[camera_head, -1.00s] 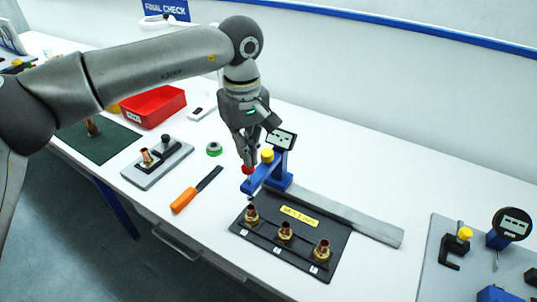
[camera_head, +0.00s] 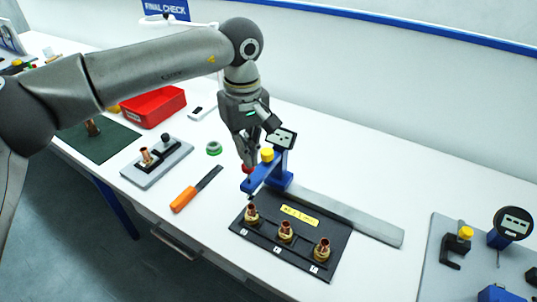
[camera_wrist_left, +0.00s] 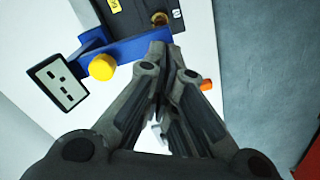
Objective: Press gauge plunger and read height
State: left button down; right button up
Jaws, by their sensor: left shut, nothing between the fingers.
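The blue height gauge (camera_head: 279,177) stands on the table behind the black plate, with a yellow knob (camera_head: 267,155) and a small tilted display (camera_head: 281,138). In the wrist view the display (camera_wrist_left: 59,85) shows dark marks too coarse to read. A red plunger cap (camera_head: 246,169) is at the end of the gauge's blue arm. My left gripper (camera_head: 248,166) is shut and empty, pointing down with its fingertips at the red cap. In the wrist view the shut fingers (camera_wrist_left: 160,50) hide the cap, so contact is not certain. My right gripper is not in view.
The black plate (camera_head: 262,255) holds several brass fittings and a yellow label. A long grey steel bar (camera_head: 365,225) lies to the right. An orange-handled tool (camera_head: 186,199), a green ring (camera_head: 214,148) and a red bin (camera_head: 152,106) are on the left. A grey board (camera_head: 440,250) with another gauge stands at right.

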pick_arm(q)
jog(key=shift+f+b, duration=1.7)
jog(key=shift+f, duration=0.8)
jog(key=shift+r, duration=0.1)
jog(key=shift+r+p, duration=2.5)
jog(key=shift+r, duration=1.55)
jog(key=shift+f, duration=0.1)
